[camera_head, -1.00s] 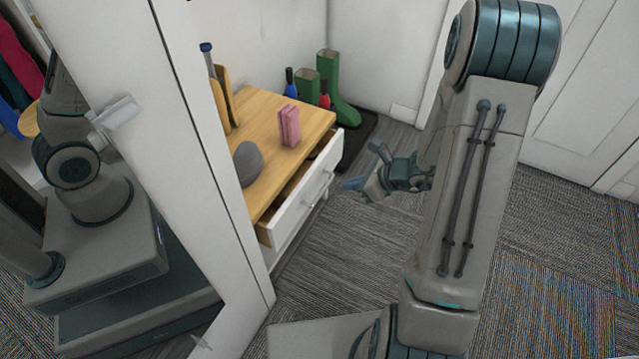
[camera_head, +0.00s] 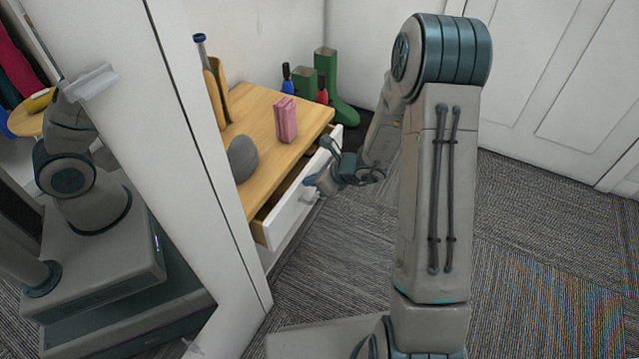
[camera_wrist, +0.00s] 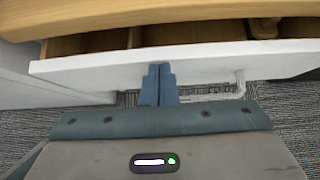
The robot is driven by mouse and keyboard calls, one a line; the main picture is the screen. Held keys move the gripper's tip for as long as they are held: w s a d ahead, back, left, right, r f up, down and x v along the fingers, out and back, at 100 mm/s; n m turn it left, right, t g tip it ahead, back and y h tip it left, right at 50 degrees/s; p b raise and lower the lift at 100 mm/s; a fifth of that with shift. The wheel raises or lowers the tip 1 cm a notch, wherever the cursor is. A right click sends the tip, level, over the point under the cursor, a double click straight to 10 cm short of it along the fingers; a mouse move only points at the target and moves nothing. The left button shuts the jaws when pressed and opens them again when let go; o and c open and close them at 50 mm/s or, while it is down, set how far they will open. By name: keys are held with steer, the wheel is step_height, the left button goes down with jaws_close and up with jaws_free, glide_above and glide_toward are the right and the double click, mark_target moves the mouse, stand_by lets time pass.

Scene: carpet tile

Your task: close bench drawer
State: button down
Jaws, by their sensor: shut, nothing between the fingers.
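The bench (camera_head: 262,127) has a light wooden top and stands against the wall. Its white-fronted drawer (camera_head: 288,213) is partly open, with a gap between the front and the bench top. In the wrist view the drawer front (camera_wrist: 205,58) runs across the picture, and the wooden inside shows behind it. My gripper (camera_head: 316,182) is shut and empty at the outer side of the drawer front. In the wrist view the fingertips (camera_wrist: 158,72) are together at the drawer front; I cannot tell whether they touch it. A metal handle (camera_wrist: 238,85) shows to their right.
On the bench top stand a pink block-shaped item (camera_head: 286,119) and a grey rounded item (camera_head: 243,158). Green boots (camera_head: 335,85) stand beyond the bench. A white mirror frame (camera_head: 205,150) rises close at the left. The carpet (camera_head: 540,220) at the right is clear.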

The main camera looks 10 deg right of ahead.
steer(key=shift+w+a+b, duration=0.3)
steer(key=shift+w+a, duration=0.55)
steer(key=shift+a, duration=0.3)
steer(key=shift+s+d, duration=0.1)
steer(key=shift+d, duration=0.05)
